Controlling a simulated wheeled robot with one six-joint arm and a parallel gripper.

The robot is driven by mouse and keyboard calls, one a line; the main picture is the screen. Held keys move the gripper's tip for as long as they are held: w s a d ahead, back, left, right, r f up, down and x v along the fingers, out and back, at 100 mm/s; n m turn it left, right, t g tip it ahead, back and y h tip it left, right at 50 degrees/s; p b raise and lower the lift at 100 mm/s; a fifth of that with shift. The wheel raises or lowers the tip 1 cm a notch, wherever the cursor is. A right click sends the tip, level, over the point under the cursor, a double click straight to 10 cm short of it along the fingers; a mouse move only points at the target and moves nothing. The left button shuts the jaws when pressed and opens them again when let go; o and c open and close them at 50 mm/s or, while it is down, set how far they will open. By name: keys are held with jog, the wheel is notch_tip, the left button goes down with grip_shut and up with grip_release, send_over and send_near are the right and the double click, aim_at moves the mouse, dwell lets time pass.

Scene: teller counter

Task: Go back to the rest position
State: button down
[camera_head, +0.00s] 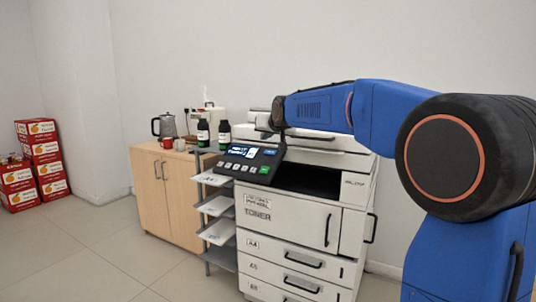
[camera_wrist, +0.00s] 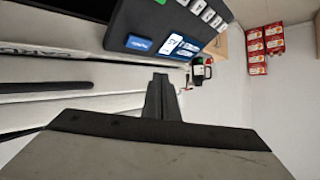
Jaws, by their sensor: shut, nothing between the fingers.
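My gripper (camera_wrist: 160,80) shows in the wrist view with its dark fingers together and nothing between them. In that view the copier's control panel (camera_wrist: 122,32) is just beyond the fingers, toward the upper left. In the head view my blue arm reaches in from the right, and its end is above and behind the control panel (camera_head: 249,162) of the white copier (camera_head: 285,235). The gripper is small and dark there, and I cannot tell whether it touches the copier. The panel has a lit screen, several light keys and a green key.
Red boxes (camera_head: 48,172) are stacked far left. The floor (camera_head: 75,245) at left is clear.

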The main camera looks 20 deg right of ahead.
jog(key=s+d+f+g, duration=0.1)
jog(key=s+f+g, duration=0.1)
jog(key=s+f, duration=0.8)
jog(key=s+d+f+n+g, duration=0.1)
jog(key=s+f+g, duration=0.2)
jog(key=s+f, duration=0.7)
jog(key=s+d+f+n+g, duration=0.1)
jog(key=s+f, duration=0.8)
jog(key=s, duration=2.6)
jog(key=shift+s+f+g+h, duration=0.3)
jog(key=shift+f+g, duration=0.1)
jog(key=shift+g, duration=0.6)
